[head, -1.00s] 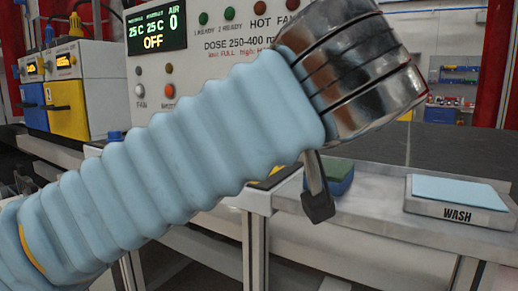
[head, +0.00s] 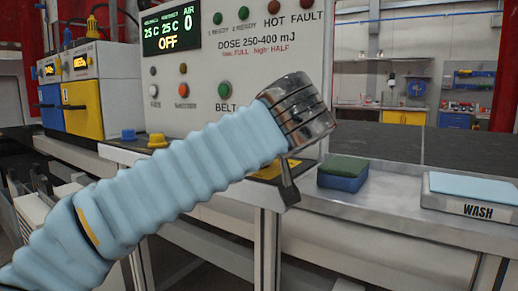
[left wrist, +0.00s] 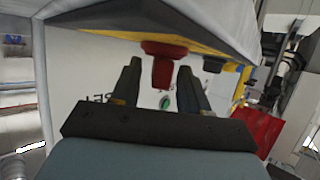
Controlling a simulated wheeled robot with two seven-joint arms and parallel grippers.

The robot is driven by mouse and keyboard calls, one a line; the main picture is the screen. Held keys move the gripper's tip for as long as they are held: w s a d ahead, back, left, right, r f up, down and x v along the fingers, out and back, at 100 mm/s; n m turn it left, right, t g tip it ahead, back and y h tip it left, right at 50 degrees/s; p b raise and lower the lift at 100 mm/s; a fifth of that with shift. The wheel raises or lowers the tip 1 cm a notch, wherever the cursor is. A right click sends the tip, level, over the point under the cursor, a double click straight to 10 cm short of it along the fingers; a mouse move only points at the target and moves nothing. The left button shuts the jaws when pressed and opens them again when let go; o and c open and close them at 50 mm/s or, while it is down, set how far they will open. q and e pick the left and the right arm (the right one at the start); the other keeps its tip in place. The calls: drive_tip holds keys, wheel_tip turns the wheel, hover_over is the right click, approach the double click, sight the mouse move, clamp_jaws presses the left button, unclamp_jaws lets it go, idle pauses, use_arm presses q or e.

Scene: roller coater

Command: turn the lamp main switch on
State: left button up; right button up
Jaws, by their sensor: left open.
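The white control cabinet (head: 240,57) stands ahead, with its display reading OFF and several buttons. A red knob (left wrist: 163,65) with a wider red base shows in the left wrist view, on a dark, yellow-edged panel; no label on it is readable. In the head view this knob is hidden behind my arm, with only a bit of yellow plate (head: 268,171) showing. My left gripper (left wrist: 158,75) is open, with the red knob seen between its two dark fingers; contact cannot be told. In the head view one dark finger (head: 289,193) hangs below my wrist. My right gripper is not in view.
A green and blue sponge (head: 343,173) and a WASH tray (head: 470,208) lie on the metal bench to the right. Blue (head: 67,103) and yellow (head: 86,108) units stand at the left. A green BELT button (head: 224,90) is on the cabinet face.

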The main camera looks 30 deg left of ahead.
use_arm(q)
drive_tip(key=shift+c, duration=0.4)
clamp_jaws()
